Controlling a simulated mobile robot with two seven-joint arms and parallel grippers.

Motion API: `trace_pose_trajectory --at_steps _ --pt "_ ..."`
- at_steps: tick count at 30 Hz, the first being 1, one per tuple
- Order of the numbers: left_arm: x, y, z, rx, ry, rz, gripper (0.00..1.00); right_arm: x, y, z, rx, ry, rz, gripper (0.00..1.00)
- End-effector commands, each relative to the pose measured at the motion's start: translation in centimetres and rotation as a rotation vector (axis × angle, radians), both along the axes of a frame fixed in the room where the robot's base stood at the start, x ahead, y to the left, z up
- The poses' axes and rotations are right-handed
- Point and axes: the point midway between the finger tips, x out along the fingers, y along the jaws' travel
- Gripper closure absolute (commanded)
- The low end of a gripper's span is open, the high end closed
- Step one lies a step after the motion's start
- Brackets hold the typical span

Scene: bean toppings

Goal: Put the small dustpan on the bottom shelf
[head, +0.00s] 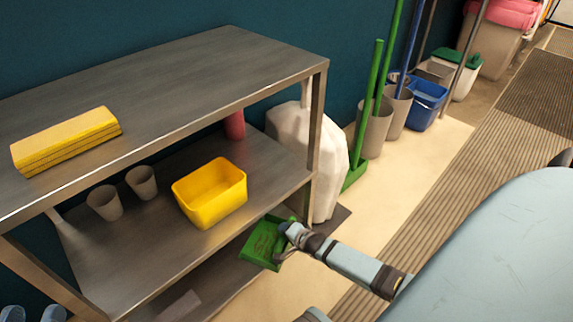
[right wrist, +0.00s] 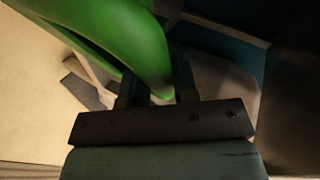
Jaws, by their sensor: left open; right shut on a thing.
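The small green dustpan (head: 262,244) is at the front right of the metal shelf unit, by the right end of the bottom shelf (head: 225,283). I cannot tell whether it touches the shelf. My right gripper (head: 290,234) is shut on its handle. In the right wrist view the green handle (right wrist: 140,45) lies between the fingers of the right gripper (right wrist: 158,88). Light blue parts at the bottom left corner of the head view seem to be my left gripper (head: 34,314), open and empty, mostly cut off.
A yellow tub (head: 211,193) and two grey cups (head: 104,202) stand on the middle shelf, with yellow cloths (head: 66,140) on top. A pale object (head: 180,305) lies on the bottom shelf. A white bag (head: 290,135), a green broom (head: 373,105) and bins stand to the right.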

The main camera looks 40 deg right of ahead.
Motion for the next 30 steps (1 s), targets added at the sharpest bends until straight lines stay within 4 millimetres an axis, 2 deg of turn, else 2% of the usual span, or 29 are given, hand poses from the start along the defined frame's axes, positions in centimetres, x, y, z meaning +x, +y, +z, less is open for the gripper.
trace_pose_trajectory --at_steps 26,27,30 --pt "0.0 0.0 -0.2 -0.001 0.002 -0.001 0.57 0.0 0.0 -1.0 0.0 -0.001 0.0 1.0" --pt "0.0 0.0 -0.2 -0.001 0.002 -0.001 0.57 0.0 0.0 -1.0 0.0 -0.001 0.0 0.64" --pt "0.0 0.0 -0.2 -0.002 0.002 -0.001 0.57 0.0 0.0 -1.0 0.0 -0.001 0.0 0.43"
